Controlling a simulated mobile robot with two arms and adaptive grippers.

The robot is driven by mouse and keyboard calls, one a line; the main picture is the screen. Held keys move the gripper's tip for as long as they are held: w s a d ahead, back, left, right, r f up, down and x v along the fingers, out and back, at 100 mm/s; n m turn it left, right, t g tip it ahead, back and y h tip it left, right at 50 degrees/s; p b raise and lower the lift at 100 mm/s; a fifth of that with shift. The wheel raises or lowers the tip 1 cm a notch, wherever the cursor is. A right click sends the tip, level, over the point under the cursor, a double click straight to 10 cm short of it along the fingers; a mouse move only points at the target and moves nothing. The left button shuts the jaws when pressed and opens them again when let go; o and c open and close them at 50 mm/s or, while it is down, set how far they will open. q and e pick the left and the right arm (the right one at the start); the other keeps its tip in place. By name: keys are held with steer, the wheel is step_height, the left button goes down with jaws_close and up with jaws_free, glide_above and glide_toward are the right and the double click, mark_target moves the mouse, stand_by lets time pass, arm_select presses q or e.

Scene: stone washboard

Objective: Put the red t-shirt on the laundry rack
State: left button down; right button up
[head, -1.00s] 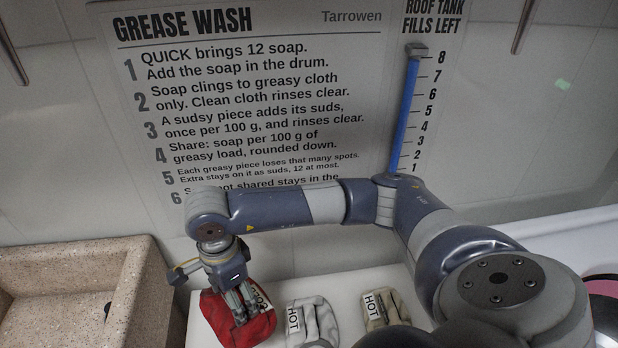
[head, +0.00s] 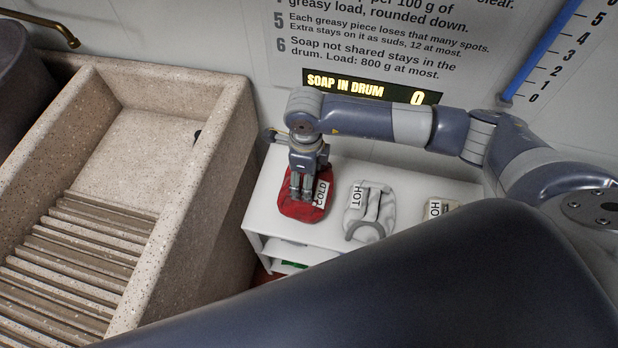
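The red t-shirt (head: 304,209) is a folded bundle with a white label reading COLD. It lies at the left end of a white shelf unit's top (head: 262,203). My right gripper (head: 301,199) points down over the shirt, with its fingertips at the cloth and partly covering it. The fingers look close together, but I cannot tell whether they pinch the cloth. My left gripper is not in view. I see no thing that is clearly a laundry rack.
A grey-white bundle (head: 369,206) and a beige bundle (head: 441,207), both labelled HOT, lie right of the shirt. A stone washboard basin (head: 211,187) stands at left. A wall display (head: 372,87) reads SOAP IN DRUM 0. A large dark arm link of mine covers the lower right.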

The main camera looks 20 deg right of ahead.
step_height(320, 180, down, 4)
steer(key=shift+r, duration=0.15)
steer(key=shift+f, duration=0.25)
steer(key=o, duration=1.3)
steer(key=shift+c, duration=0.2)
steer(key=shift+r, duration=0.2)
step_height(320, 180, up, 12)
steer(key=shift+b, duration=0.35)
